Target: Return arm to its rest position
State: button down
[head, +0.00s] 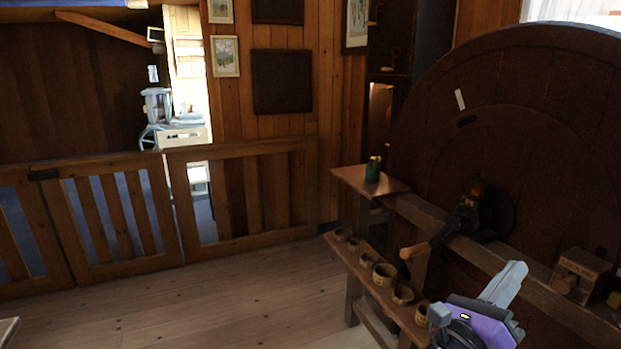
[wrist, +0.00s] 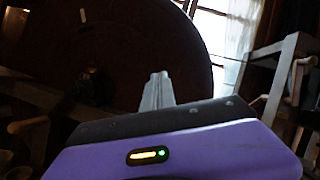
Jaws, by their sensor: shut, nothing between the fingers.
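My gripper (head: 514,270) is at the lower right of the head view. Its purple body is at the bottom edge, and its grey fingers point up and to the right. The fingers are together with nothing between them. In the wrist view my gripper (wrist: 159,76) shows its grey fingers closed above the purple housing. It is raised in front of the large dark wooden wheel (head: 540,150), apart from it as far as I can tell. The wheel also shows in the wrist view (wrist: 130,40). Most of my arm is out of view.
A low bench (head: 345,255) holds several small round wooden pots. A green jar (head: 373,170) stands on a wooden shelf (head: 350,179). A wooden handle (head: 425,240) juts from the wheel's frame, and a wooden box (head: 582,270) sits at right. The plank floor (head: 200,310) at left is clear, before a slatted fence (head: 110,215).

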jog(key=s+a+f+n+t+y, duration=0.3)
jog(key=s+a+n+t+y, duration=0.5)
jog(key=n, duration=0.8)
jog(key=s+a+f+n+t+y, duration=0.5)
jog(key=n+y, duration=0.4)
jog(key=n, duration=0.7)
jog(key=s+a+f+n+g+y, duration=0.1)
jog(key=s+f+n+g, duration=0.4)
jog(key=s, duration=0.7)
jog(key=s+a+f+n+g+y, duration=0.1)
jog(key=s+f+n+g, duration=0.3)
jog(key=s, duration=0.9)
notch_tip(320, 180, down, 3)
jog(key=shift+a+r+n+g+y, duration=0.2)
jog(key=shift+n+g+y, duration=0.2)
jog(key=shift+y, duration=0.1)
jog(key=shift+s, duration=0.15)
